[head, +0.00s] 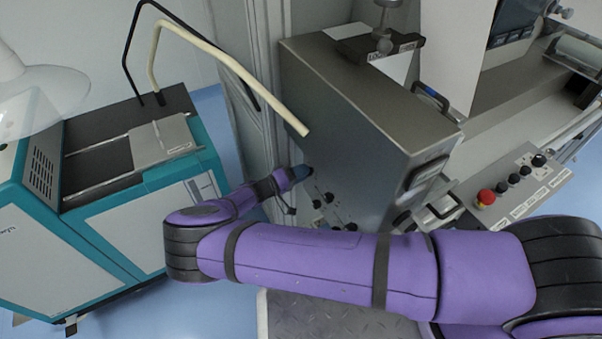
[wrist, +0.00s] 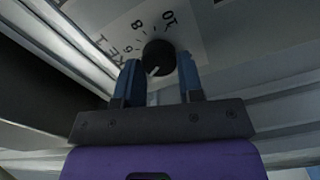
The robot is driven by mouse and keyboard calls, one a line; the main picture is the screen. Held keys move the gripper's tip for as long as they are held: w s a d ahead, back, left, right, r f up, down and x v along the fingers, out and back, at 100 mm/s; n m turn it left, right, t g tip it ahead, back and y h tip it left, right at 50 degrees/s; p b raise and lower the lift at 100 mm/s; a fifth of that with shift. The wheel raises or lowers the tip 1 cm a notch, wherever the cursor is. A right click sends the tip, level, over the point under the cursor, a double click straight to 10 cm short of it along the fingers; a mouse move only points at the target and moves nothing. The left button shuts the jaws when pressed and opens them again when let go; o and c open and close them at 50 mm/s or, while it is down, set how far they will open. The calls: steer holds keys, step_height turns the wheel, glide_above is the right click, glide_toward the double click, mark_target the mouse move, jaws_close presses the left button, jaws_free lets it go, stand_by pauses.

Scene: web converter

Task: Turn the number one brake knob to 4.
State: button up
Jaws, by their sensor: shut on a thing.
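The black brake knob (wrist: 159,56) is on a light panel with a printed dial in the wrist view. The numbers 10 and 8 are readable above it; lower marks on the left are partly hidden by a finger. The knob's white pointer line points down and slightly left in that view. I cannot read the number it points to. My gripper (wrist: 160,66) has its two blue fingers on either side of the knob, shut on it. In the head view my gripper (head: 301,172) is at the grey machine's side panel, covering the knob.
Several other small black knobs (head: 329,197) are on the same panel, below and right of my gripper. The grey machine housing (head: 350,95) rises above it. A bent cream rod (head: 225,62) hangs above my gripper. A teal cabinet (head: 110,200) stands left; a red button (head: 486,197) is right.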

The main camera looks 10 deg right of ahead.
stand_by(0.4)
steer(key=o, duration=0.9)
steer(key=v, duration=1.1)
